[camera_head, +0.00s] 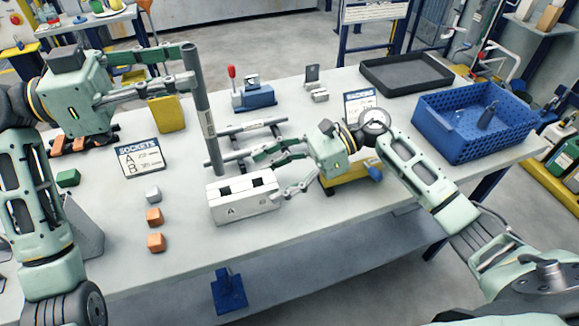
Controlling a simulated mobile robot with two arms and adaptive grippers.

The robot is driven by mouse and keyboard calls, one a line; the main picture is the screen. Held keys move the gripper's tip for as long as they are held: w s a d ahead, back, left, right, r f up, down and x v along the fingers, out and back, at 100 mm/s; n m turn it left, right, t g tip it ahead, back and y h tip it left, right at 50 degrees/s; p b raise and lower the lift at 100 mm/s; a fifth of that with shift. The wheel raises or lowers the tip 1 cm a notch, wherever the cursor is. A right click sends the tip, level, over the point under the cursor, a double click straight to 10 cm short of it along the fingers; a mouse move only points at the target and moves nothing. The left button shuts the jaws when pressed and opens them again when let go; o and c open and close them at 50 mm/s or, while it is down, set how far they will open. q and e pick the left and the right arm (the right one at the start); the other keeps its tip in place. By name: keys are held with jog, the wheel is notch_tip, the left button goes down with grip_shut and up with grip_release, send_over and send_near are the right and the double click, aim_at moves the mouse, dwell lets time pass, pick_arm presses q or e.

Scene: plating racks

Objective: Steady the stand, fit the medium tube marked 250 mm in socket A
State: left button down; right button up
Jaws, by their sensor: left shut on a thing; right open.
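A long grey tube (199,95) stands nearly upright in my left gripper (188,66), which is shut on it near its top. A pale label shows on the tube, too small to read. Its lower end is just behind or above the left end of the white stand (246,206); I cannot tell the exact gap. The stand has two dark square sockets on top; the left one is marked A (232,211) on the front. My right gripper (267,174) is open at the stand's right end, its fingers pointing left. Contact with the stand is unclear.
Other grey tubes (254,127) lie on a rack behind the stand. A sockets card (140,161), a yellow block (166,114), and small orange blocks (155,243) are left. A blue fixture (254,97), black tray (405,74) and blue crate (475,148) are behind and right.

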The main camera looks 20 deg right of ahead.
aim_at(243, 192)
jog(key=x, duration=0.7)
jog(key=shift+a, duration=0.2)
jog(key=shift+c, duration=0.6)
dwell(0.3)
dwell(0.4)
jog(key=c, duration=1.3)
